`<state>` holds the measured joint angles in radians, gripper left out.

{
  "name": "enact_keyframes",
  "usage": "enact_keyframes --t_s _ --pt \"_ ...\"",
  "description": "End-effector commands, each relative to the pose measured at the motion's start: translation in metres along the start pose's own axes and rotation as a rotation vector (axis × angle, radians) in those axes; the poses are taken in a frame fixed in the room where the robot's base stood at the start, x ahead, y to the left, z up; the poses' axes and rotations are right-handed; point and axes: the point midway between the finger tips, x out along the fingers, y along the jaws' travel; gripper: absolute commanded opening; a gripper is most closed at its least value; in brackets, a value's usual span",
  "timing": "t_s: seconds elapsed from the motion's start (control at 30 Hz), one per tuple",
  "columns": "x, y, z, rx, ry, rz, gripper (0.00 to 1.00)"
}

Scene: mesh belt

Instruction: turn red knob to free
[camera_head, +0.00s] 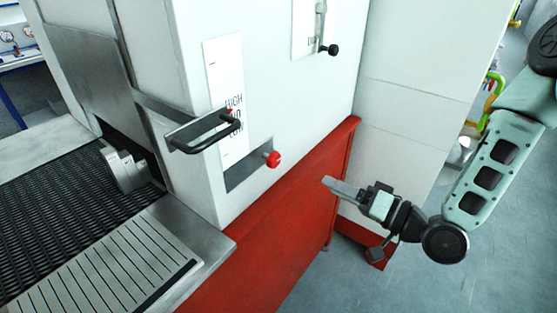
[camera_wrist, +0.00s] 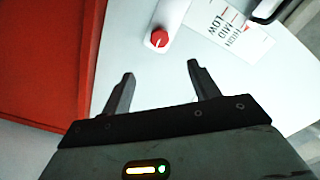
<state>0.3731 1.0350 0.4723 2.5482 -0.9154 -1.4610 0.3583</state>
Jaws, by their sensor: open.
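The red knob (camera_head: 273,159) sits on the white machine's side panel, at the right end of a recessed slot below the HIGH/MID/LOW label. In the wrist view the red knob (camera_wrist: 159,39) is ahead of the fingers, roughly midway between their lines, with a light pointer line on its face. My gripper (camera_head: 330,185) is to the right of the knob and slightly lower in the head view. In the wrist view my gripper (camera_wrist: 158,78) is open, with nothing between its fingers, and apart from the knob. No "free" marking can be read.
A black handle (camera_head: 205,135) juts from the machine left of the knob. The label plate (camera_head: 226,110) is behind it. A small black-knobbed lever (camera_head: 328,48) is higher up. The red base (camera_head: 285,235) runs below the panel. A mesh belt (camera_head: 70,205) lies left.

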Motion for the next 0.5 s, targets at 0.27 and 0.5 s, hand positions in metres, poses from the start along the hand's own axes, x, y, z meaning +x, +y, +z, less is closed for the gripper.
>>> enact_keyframes --t_s 0.27,0.5 --pt "0.019 0.005 0.005 -0.008 -0.001 -0.001 0.61" --pt "0.048 0.005 0.006 -0.008 -0.003 -0.002 0.61"
